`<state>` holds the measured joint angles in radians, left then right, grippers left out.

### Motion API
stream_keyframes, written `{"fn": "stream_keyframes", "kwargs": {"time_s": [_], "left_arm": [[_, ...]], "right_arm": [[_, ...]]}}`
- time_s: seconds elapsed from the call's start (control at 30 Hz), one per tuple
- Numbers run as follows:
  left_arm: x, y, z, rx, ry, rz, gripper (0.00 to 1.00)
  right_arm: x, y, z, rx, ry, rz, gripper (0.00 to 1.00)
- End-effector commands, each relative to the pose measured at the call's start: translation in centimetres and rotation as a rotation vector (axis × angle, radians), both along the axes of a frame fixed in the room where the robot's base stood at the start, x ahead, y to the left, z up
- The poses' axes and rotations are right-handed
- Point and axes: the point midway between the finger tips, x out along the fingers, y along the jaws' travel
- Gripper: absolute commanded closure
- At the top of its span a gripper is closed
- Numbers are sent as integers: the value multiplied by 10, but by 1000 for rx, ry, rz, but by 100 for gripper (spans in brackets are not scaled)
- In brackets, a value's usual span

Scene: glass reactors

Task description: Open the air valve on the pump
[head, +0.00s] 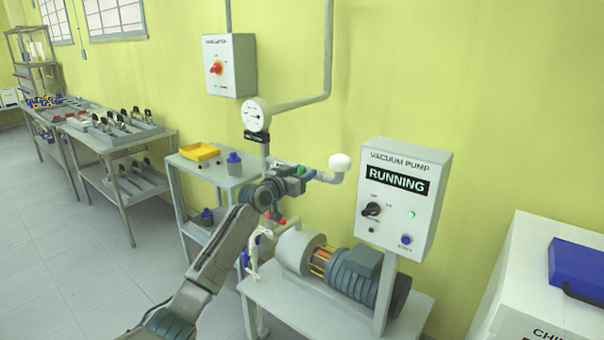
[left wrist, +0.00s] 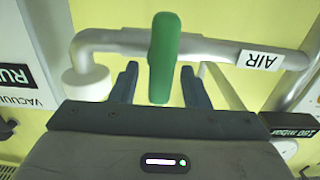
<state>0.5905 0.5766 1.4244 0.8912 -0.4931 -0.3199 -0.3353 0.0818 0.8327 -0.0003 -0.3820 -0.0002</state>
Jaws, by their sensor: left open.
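The air valve's green handle (left wrist: 164,60) sits on a grey pipe (left wrist: 215,50) with a label reading AIR (left wrist: 257,60). In the left wrist view the handle lies crosswise to the pipe. My left gripper (left wrist: 157,85) is open, with one finger on each side of the handle and a gap visible on both sides. In the head view my left gripper (head: 298,178) is at the pipe and hides most of the valve. The pump (head: 358,275) stands on a low bench below. My right gripper is not in view.
The vacuum pump panel (head: 400,200) reads RUNNING and stands right of the valve. A white cap (head: 340,162) ends the pipe. A round gauge (head: 256,115) and a wall switch box (head: 229,65) are at the left. A small table (head: 215,172) stands behind my arm.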

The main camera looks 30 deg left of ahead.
Motion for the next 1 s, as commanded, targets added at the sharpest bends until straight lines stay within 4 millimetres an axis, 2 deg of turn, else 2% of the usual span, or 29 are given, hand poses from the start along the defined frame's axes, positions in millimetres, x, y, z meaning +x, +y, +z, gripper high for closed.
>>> {"fn": "stream_keyframes", "kwargs": {"time_s": [0.03,0.2,0.23,0.6,1.0], "left_arm": [[0,0,0,0,0,0,64],[0,0,0,0,0,0,97],[0,0,0,0,0,0,100],[0,1,1,-55,4,0,100],[0,8,1,-354,29,1,100]], "right_arm": [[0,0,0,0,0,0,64],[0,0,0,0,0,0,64],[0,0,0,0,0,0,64],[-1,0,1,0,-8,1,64],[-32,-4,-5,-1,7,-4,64]]}}
